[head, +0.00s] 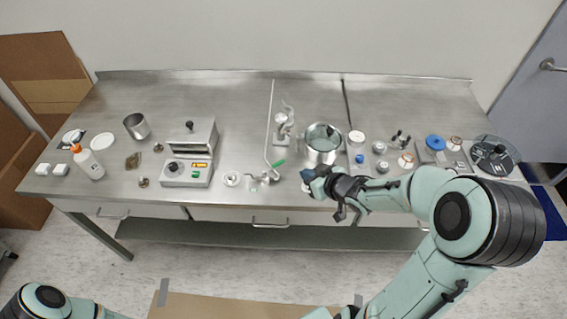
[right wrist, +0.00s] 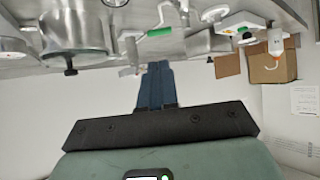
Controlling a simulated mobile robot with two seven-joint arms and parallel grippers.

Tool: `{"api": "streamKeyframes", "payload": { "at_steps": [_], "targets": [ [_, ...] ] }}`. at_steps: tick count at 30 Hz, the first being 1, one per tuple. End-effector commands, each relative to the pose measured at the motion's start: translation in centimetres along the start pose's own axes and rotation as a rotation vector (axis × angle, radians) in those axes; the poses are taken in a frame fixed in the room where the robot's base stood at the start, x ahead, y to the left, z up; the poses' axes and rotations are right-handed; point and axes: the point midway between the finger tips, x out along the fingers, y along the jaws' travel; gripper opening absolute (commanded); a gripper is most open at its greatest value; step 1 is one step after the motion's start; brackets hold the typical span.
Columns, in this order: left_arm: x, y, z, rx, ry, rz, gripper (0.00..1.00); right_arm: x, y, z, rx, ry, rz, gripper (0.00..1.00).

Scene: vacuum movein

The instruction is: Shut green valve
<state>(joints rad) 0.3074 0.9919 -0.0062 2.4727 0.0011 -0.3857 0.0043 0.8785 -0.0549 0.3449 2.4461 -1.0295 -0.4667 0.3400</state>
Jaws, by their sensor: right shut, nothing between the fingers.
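The green valve handle (head: 279,163) sits on a small fitting at the front middle of the steel bench, at the lower end of a thin pipe. It also shows in the right wrist view (right wrist: 159,32), just beyond my fingertips. My right gripper (head: 307,181) is at the bench's front edge, to the right of the green handle and apart from it. Its blue fingers (right wrist: 157,68) are together with nothing between them. My left arm shows only at the lower left of the head view; its gripper is out of sight.
A steel pot (head: 322,146) stands just behind my right gripper. A control box (head: 188,172) with a press-like top is left of the valve. Small knobbed parts and a blue-capped item (head: 435,143) are to the right. Bare bench lies behind the valve, to the left.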

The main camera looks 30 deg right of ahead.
Motion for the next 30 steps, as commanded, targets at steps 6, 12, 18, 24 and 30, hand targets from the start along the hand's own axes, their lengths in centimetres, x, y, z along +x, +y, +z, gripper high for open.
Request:
{"api": "streamKeyframes", "payload": {
  "at_steps": [6, 12, 18, 24, 30],
  "targets": [
    [0.2, -0.1, 0.2, -0.001, -0.003, -0.001, 0.43, 0.1, 0.0, 0.2, 0.000, -0.001, 0.000, 0.00],
    [1.0, -0.8, 1.2, -0.005, -0.015, -0.005, 0.43, 1.9, -0.1, 0.4, 0.002, -0.002, -0.003, 0.00],
    [3.3, -2.3, 3.2, -0.014, -0.039, -0.013, 0.43, 6.2, -0.2, 0.8, 0.003, -0.004, -0.005, 0.00],
    [4.9, -3.2, 4.4, -0.019, -0.054, -0.018, 0.43, 10.4, -0.2, 0.6, 0.002, -0.003, -0.005, 0.00],
    [4.8, -3.2, 4.3, -0.019, -0.053, -0.018, 0.43, 13.0, -0.1, 0.1, 0.002, 0.001, -0.002, 0.00]
  ]
}}
